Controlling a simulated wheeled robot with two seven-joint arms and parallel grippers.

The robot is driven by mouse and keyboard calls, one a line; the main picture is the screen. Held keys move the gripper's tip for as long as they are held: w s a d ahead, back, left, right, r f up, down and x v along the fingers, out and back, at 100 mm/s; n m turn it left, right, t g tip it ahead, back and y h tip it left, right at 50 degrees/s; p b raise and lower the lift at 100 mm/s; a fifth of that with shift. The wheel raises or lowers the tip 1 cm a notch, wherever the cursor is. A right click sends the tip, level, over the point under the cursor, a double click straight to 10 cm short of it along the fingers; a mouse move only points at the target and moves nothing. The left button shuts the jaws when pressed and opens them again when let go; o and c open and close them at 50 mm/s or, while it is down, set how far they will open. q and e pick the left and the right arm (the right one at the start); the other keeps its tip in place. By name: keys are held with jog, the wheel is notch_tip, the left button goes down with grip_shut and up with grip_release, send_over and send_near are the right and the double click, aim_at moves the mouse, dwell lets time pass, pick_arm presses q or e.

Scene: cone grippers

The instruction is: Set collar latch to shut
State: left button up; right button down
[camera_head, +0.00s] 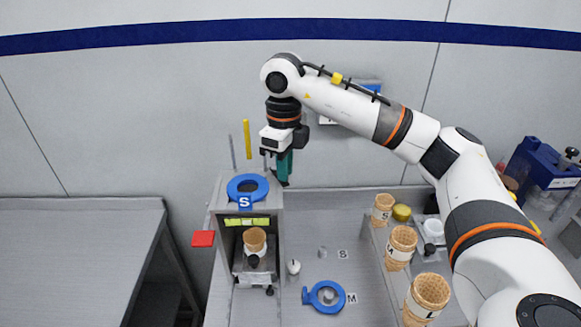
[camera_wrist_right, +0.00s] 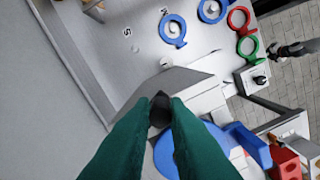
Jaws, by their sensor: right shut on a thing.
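My right gripper (camera_head: 284,176) reaches down at the back right corner of a grey box-like stand. Its green fingers are shut on a small black knob (camera_wrist_right: 160,108), which I take to be the latch's handle. A blue collar marked S (camera_head: 247,187) lies flat on top of the stand (camera_head: 219,192), left of the gripper. The collar shows partly behind the fingers in the wrist view (camera_wrist_right: 205,145). The fingers hide most of the latch, so its setting is unclear. My left gripper is not in view.
A cone (camera_head: 255,240) stands inside the stand's open front. Several cones, one marked L (camera_head: 427,296), stand in a rack on the right. A blue ring (camera_head: 325,297) lies on the table near the letter M. A red flap (camera_head: 203,239) juts out left.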

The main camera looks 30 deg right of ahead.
jog(key=a+m, duration=0.1)
jog(key=m, duration=0.2)
jog(key=shift+w+a+m+b, duration=0.25)
jog(key=shift+a+m+b, duration=0.05)
jog(key=shift+a+b, duration=0.1)
jog(key=shift+w+a+r+m+b, duration=0.15)
jog(key=shift+w+a+m, duration=0.15)
jog(key=shift+m, duration=0.55)
jog(key=shift+w+a+m+b, duration=0.15)
jog(key=shift+a+m, duration=0.1)
jog(key=shift+m, duration=0.6)
jog(key=c, duration=1.4)
grip_release()
notch_tip(320, 180, up, 12)
